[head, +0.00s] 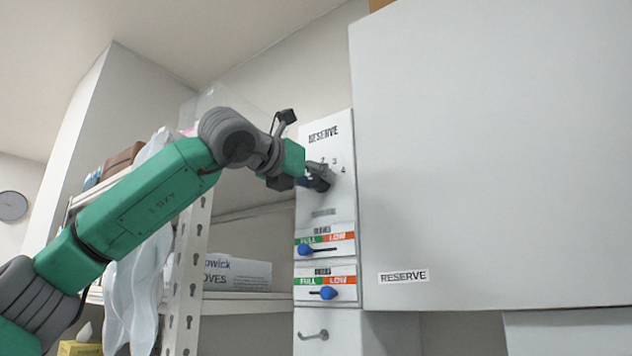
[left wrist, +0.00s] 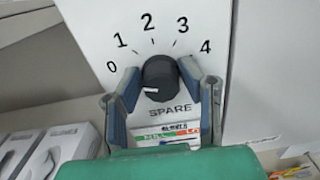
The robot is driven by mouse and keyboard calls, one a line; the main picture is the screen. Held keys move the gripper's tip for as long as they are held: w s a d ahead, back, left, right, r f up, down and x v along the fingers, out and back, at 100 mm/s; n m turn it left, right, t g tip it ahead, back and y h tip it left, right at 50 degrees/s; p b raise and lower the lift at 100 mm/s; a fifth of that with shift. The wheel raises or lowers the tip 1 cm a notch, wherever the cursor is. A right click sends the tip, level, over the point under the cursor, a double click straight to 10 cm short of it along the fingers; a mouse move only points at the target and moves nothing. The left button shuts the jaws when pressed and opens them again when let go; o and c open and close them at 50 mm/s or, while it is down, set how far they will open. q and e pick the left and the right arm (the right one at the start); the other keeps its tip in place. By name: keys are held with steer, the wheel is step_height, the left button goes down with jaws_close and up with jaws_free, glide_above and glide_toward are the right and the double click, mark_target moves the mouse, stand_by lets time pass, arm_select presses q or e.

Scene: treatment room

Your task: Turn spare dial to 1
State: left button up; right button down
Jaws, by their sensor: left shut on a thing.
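The spare dial (left wrist: 160,78) is a round black knob on a white panel (left wrist: 85,15), with the numbers 0 to 4 arched above it and the word SPARE below. Its white mark shows on the lower left side of the knob, nearest the 0. My left gripper (left wrist: 160,75) is shut on the dial, with one finger on each side of it. In the head view my left gripper (head: 318,176) reaches the panel from the left and mostly hides the dial and some numbers. My right gripper is in neither view.
Below the dial are two FULL/LOW sliders with blue knobs, an upper (head: 304,249) and a lower (head: 328,293). A large grey cabinet (head: 490,150) labelled RESERVE stands close on the right. A shelf with a glove box (head: 236,273) is on the left.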

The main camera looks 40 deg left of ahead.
arm_select(q)
steer(key=shift+d, duration=0.2)
steer(key=shift+a+m, duration=0.3)
steer(key=shift+m, duration=0.7)
steer(key=shift+d+m+p, duration=0.2)
steer(key=shift+m+p, duration=0.3)
steer(key=shift+m, duration=0.6)
steer(key=shift+f+m+p, duration=0.15)
steer(key=shift+m+p, duration=0.2)
steer(key=shift+m, duration=0.85)
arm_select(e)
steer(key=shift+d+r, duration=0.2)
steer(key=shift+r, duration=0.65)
arm_select(q)
steer(key=o, duration=1.1)
steer(key=shift+a, duration=0.1)
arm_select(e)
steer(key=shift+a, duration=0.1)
